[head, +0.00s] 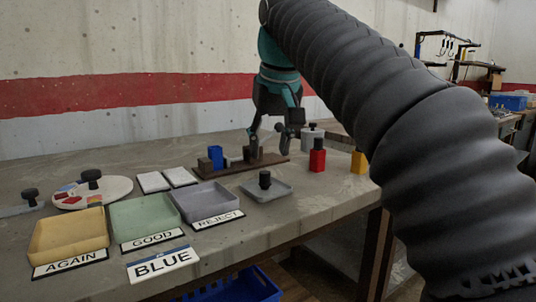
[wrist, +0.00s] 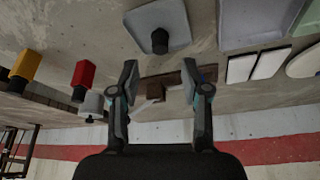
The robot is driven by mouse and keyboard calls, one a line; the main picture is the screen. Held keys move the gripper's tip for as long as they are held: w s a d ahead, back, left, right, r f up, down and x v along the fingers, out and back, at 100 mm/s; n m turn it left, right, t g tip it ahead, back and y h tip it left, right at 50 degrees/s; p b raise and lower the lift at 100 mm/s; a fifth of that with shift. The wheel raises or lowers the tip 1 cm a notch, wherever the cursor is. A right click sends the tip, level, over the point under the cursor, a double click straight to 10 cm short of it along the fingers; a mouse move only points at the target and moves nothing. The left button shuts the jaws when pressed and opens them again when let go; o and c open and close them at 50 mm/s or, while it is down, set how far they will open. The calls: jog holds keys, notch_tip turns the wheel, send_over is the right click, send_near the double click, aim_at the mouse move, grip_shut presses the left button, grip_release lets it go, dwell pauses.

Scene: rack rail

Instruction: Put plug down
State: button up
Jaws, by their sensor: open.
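My gripper (head: 269,140) is open, its fingers pointing down over the right part of the brown rack rail (head: 270,161). The rail carries a blue block (head: 215,152), a dark block (head: 205,164) and brown upright pieces near my left finger. In the wrist view nothing is clamped between my fingertips (wrist: 159,78); part of the rail (wrist: 165,78) and a small pale piece show beyond them. I cannot tell which piece is the plug. A red block with a black top (head: 317,157) and a yellow one (head: 359,160) stand right of the rail.
In front are a grey plate with a black knob (head: 286,193) and yellow (head: 45,246), green (head: 125,226) and grey (head: 190,212) trays labelled AGAIN, GOOD and REJECT. A BLUE sign (head: 163,264) lies at the front edge. A pale knobbed canister (head: 306,136) stands behind the red block.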

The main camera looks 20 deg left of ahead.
jog(key=p+v, duration=0.2)
jog(key=v, duration=0.4)
jog(key=s+d+f+m+t+h, duration=0.1)
jog(key=s+d+f+m, duration=0.1)
jog(key=d+f, duration=0.6)
jog(key=s+d+f+m, duration=0.1)
jog(key=s+d+f, duration=0.3)
jog(key=d, duration=0.7)
jog(key=s+d+f+m, duration=0.1)
jog(key=s+d+f, duration=0.2)
jog(key=f, duration=0.4)
jog(key=s+d+f+m+h, duration=0.1)
jog(key=s+d+f, duration=0.2)
jog(key=f, duration=0.4)
jog(key=s+d+f+m, duration=0.1)
jog(key=s+d+f, duration=0.2)
jog(key=s+f, duration=0.2)
notch_tip(320, 180, down, 3)
jog(key=shift+d+r+t, duration=0.1)
jog(key=shift+d+t, duration=0.2)
jog(key=shift+d, duration=0.1)
